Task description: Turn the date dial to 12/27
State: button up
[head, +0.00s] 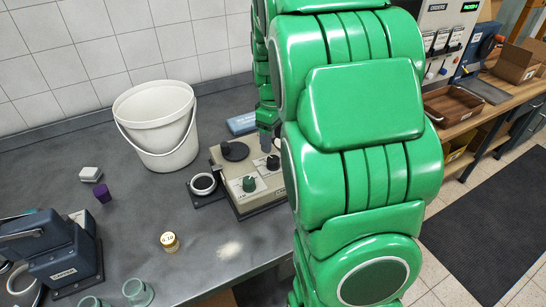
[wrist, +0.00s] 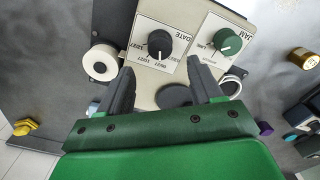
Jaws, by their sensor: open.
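The label machine (head: 247,205) is a beige box on the grey counter. Its date dial (wrist: 158,45) is a black knob on a white plate marked DATE, with small date labels around it; it also shows in the head view (head: 272,162). I cannot read for certain which label its pointer faces. My gripper (wrist: 159,68) is open and empty, its two dark fingers apart on either side of the date dial in the wrist view, pointing at it; contact cannot be told. In the head view my gripper (head: 268,140) is just above the machine, partly hidden by my green arm.
A green jam dial (wrist: 228,42) sits beside the date dial, close to one finger. A black disc (head: 235,151) is on the machine's top. A white bucket (head: 155,125) stands behind left. A gold-lidded jar (head: 170,241) stands in front left.

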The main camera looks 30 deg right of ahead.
aim_at(273, 159)
jog(key=shift+f, duration=3.9)
jog(key=c, duration=1.1)
jog(key=shift+o, duration=0.2)
